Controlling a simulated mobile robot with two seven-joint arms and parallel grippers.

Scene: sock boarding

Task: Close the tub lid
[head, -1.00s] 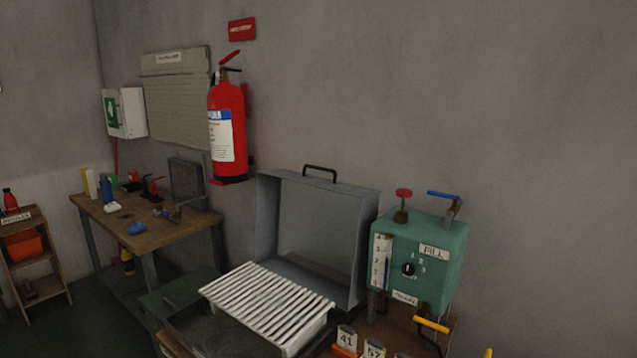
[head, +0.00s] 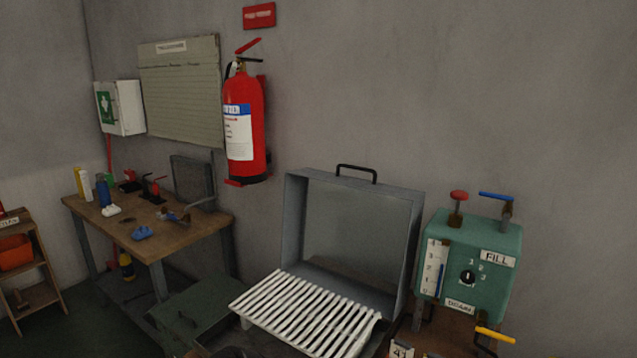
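The tub's grey lid (head: 345,225) stands open and upright against the wall in the head view, with a black handle (head: 357,172) on its top edge. A white slatted rack (head: 300,312) lies in front of the lid, over the tub, and hides most of the tub body. Neither gripper can be made out in the head view. A dark shape at the bottom edge is too cut off to tell.
A green control box (head: 470,262) with a red knob, blue lever and yellow handle stands close to the lid's right. A red fire extinguisher (head: 243,130) hangs on the wall to the left. A wooden workbench (head: 150,225) with small items stands further left.

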